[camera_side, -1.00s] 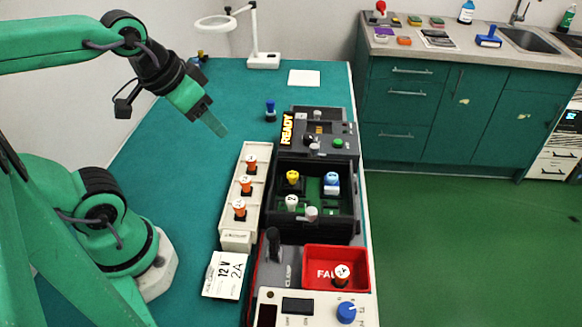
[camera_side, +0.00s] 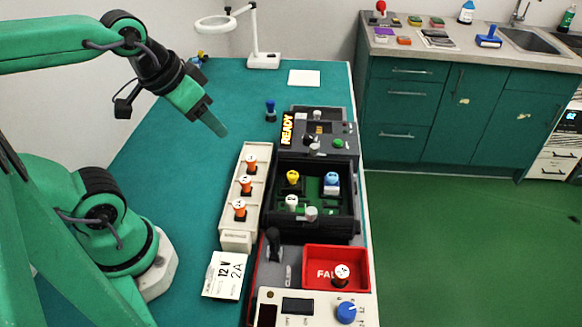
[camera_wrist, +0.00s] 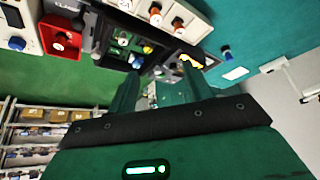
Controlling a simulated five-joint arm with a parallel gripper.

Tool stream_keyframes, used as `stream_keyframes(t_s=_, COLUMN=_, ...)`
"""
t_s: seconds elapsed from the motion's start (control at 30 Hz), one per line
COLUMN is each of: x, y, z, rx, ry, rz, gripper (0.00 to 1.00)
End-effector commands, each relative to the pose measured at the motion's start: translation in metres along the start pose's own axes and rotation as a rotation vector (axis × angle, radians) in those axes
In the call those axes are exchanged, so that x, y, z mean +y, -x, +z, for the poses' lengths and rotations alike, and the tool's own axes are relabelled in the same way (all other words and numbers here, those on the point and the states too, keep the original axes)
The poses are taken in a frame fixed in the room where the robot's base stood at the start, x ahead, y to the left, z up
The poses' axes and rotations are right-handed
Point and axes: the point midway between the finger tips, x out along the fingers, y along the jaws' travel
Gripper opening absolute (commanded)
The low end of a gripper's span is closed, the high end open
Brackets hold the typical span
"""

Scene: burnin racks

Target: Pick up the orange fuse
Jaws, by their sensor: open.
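Three orange fuses with white tops stand upright in a cream rack (camera_side: 235,239): the far fuse (camera_side: 251,162), the middle fuse (camera_side: 245,185) and the near fuse (camera_side: 239,207). Another fuse with a white top, dark red-orange, is in the red FAIL bin (camera_side: 321,253). My gripper (camera_side: 214,123) is raised above the teal table, behind and to the left of the rack in the side view, apart from every fuse. It is open and empty. In the wrist view its two fingers (camera_wrist: 160,88) stand apart, and the orange fuses (camera_wrist: 178,24) show near the top edge.
A black open box (camera_side: 325,232) right of the rack holds a yellow, a blue and a white piece. A lit READY sign (camera_side: 287,129) and a dark panel lie behind it. A small blue item (camera_side: 270,110) stands on the table. A paper card (camera_side: 225,275) lies in front.

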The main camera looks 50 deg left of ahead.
Motion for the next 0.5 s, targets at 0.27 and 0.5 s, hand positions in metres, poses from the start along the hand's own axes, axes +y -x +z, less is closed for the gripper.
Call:
stream_keyframes(t_s=0.27, x=0.001, y=-0.001, z=0.000, rx=-0.005, ry=-0.019, rz=0.001, gripper=0.50)
stream_keyframes(t_s=0.5, x=0.005, y=-0.012, z=0.001, rx=-0.052, ry=-0.189, rz=0.015, gripper=0.50)
